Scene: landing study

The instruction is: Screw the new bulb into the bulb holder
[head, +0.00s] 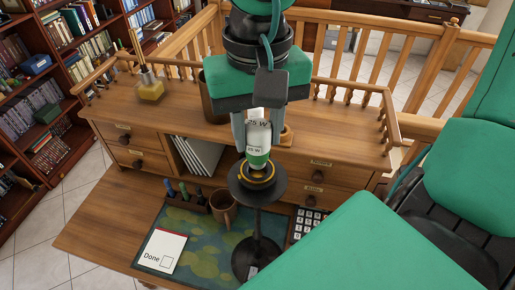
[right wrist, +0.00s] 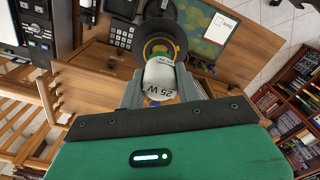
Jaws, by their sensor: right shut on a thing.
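My right gripper (head: 258,132) points down, shut on a white bulb (head: 258,134) marked "25 W" with a green band at its lower part. The bulb is upright, one finger on each side. Directly below is the bulb holder (head: 241,185), a black dish with a yellow ring on a dark stand. The bulb's lower end is at the ring; I cannot tell whether it touches or sits inside. In the right wrist view the bulb (right wrist: 160,73) is between the fingers and overlaps the holder (right wrist: 178,27). My left gripper is not in view.
The wooden desk (head: 105,225) carries a mug (head: 222,208), a pen rack, a "Done" card (head: 163,250), a patterned mat and a calculator (head: 305,222) around the stand. Drawers and a railing stand behind. The desk's front left is clear.

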